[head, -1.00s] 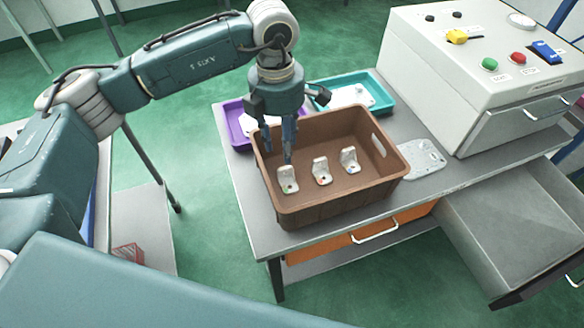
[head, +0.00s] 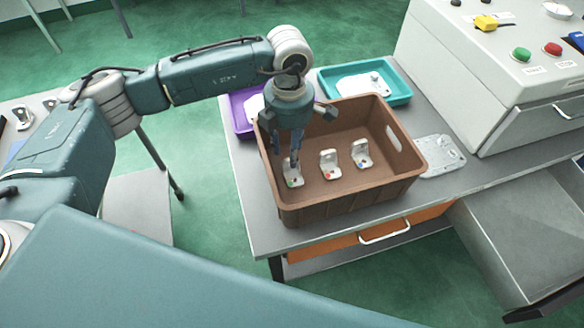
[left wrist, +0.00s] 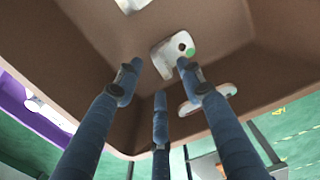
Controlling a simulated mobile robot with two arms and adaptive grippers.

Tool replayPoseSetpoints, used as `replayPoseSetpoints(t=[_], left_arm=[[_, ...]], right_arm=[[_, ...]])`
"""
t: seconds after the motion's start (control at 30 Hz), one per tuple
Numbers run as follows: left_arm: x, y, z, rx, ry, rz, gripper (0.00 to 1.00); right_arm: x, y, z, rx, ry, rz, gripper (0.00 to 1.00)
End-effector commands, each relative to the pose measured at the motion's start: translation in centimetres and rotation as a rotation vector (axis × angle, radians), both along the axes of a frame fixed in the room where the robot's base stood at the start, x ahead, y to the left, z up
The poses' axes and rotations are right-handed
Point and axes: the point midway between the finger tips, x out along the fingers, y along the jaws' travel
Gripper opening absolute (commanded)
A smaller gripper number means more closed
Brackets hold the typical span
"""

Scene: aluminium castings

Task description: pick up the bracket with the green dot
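The bracket with the green dot (head: 291,178) is a small pale metal angle piece standing on the floor of the brown crate, leftmost in a row of three. It also shows in the left wrist view (left wrist: 172,52), beyond my fingertips. A bracket with a red dot (head: 330,166) and one with a blue dot (head: 361,155) stand to its right. My left gripper (head: 286,153) points down into the crate just above the green-dot bracket. In the left wrist view its three fingers (left wrist: 157,83) are spread and hold nothing. My right gripper is out of view.
The brown crate (head: 345,199) has high walls close around the gripper. A purple tray (head: 241,111) and a teal tray (head: 402,98) stand behind it. A flat casting (head: 438,153) lies to its right, near a control cabinet (head: 499,92).

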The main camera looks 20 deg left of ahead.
Motion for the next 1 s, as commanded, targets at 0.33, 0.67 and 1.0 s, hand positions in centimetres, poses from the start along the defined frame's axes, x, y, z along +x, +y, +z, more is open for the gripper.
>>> replayPoseSetpoints(t=[0.33, 0.67, 1.0], left_arm=[[0.0, -0.1, -4.3, 0.001, 0.003, -0.001, 0.39], [0.0, 0.0, -4.5, 0.0, 0.001, -0.001, 0.19], [0.1, 0.0, -4.4, -0.001, 0.001, -0.001, 0.0]], right_arm=[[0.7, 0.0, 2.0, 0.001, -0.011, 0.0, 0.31], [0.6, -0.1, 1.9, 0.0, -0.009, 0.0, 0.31], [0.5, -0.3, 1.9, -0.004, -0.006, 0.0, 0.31]])
